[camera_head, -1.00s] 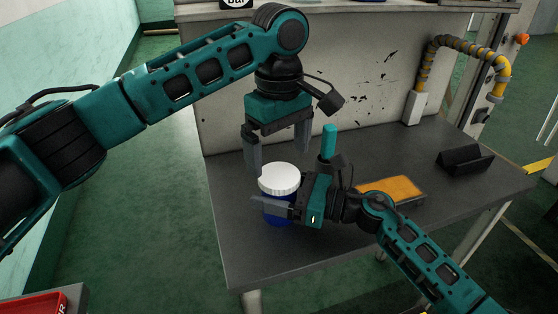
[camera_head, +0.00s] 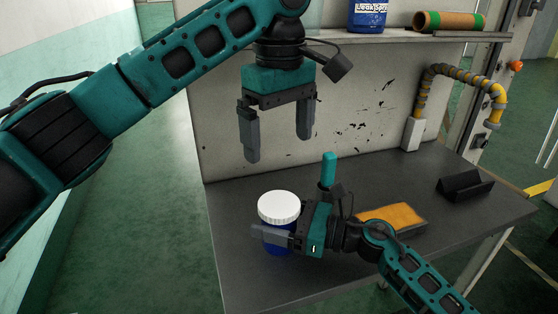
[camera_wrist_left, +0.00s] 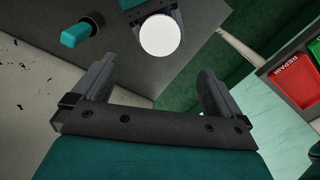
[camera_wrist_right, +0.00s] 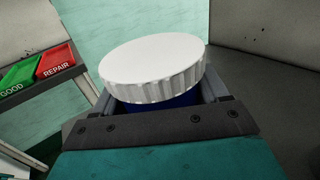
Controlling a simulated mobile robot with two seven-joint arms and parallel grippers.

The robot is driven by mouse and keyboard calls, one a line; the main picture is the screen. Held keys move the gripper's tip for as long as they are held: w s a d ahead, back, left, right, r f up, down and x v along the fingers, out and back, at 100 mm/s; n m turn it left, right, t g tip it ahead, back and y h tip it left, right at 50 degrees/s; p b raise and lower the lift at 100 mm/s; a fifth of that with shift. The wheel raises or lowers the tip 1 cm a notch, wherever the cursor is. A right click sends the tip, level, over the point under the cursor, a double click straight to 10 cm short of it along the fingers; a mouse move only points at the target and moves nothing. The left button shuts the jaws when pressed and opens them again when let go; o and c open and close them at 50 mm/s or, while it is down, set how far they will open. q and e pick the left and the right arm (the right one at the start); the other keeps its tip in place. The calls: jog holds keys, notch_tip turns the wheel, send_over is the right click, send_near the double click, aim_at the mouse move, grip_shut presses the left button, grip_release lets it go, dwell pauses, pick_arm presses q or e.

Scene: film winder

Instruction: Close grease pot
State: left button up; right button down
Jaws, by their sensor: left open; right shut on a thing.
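The grease pot (camera_head: 279,246) is a blue jar on the dark table, with a ribbed white lid (camera_head: 278,206) on its top. In the right wrist view the lid (camera_wrist_right: 153,66) looks tilted relative to the gripper; I cannot tell whether it is fully seated. My right gripper (camera_head: 272,235) is shut around the blue body below the lid, which hides part of the jar. My left gripper (camera_head: 278,145) is open and empty, above the lid and apart from it. The left wrist view shows the round lid top (camera_wrist_left: 160,35) beyond the open fingers.
A teal upright handle (camera_head: 328,169) stands just behind my right gripper. An orange-topped block (camera_head: 393,215) and a black V-shaped holder (camera_head: 465,186) are farther right. A shelf above holds a blue container (camera_head: 368,15) and a roll (camera_head: 448,21). Red (camera_wrist_right: 56,62) and green trays (camera_wrist_right: 19,76) are off the table.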

pick_arm(q)
jog(key=shift+r, duration=1.95)
pick_arm(e)
grip_release()
jog(key=shift+d, duration=0.1)
pick_arm(q)
jog(key=shift+f+b, duration=0.5)
jog(key=shift+f, duration=0.05)
pick_arm(e)
jog(key=v, duration=1.2)
jog(key=shift+s+d, duration=0.15)
jog(key=shift+d, duration=0.2)
